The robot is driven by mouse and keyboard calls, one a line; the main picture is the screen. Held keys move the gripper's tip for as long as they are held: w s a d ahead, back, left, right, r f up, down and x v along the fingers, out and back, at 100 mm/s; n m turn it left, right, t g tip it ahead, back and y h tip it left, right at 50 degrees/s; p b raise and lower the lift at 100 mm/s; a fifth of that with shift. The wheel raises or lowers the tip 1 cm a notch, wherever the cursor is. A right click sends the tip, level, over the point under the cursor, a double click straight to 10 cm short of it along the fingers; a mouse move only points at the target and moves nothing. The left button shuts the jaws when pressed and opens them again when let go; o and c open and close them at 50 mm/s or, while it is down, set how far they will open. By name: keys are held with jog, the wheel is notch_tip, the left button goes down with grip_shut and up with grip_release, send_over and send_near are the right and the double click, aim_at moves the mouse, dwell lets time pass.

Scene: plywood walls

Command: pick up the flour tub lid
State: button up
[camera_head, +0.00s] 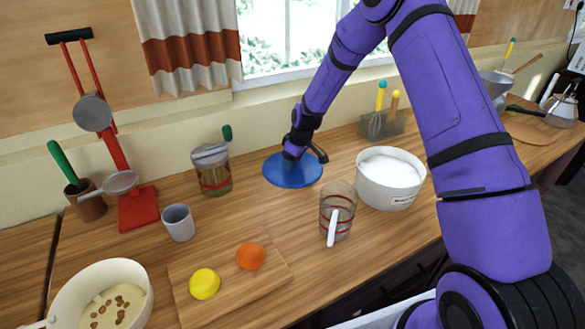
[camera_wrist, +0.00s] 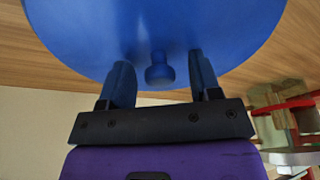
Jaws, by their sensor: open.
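The flour tub lid is a round blue disc (camera_head: 283,172) lying on the wooden counter near the back, below the window. In the wrist view the lid (camera_wrist: 90,30) fills the top, and its small blue knob (camera_wrist: 160,72) shows at the middle. My gripper (camera_wrist: 160,85) is open, with one blue finger on each side of the knob and a gap to it on both sides. In the head view my gripper (camera_head: 294,152) is over the lid and hides part of it. The white flour tub (camera_head: 391,196) stands open to the right, with white flour in it.
A glass measuring jug (camera_head: 337,212) stands in front of the tub. A jar (camera_head: 211,170) and a grey cup (camera_head: 179,223) stand left of the lid. A cutting board (camera_head: 228,294) with a lemon and an orange lies in front. A utensil holder (camera_head: 384,125) stands behind.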

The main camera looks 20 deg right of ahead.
jog(key=shift+c, duration=0.3)
jog(key=c, duration=0.9)
jog(key=shift+c, duration=0.3)
jog(key=shift+r, duration=0.1)
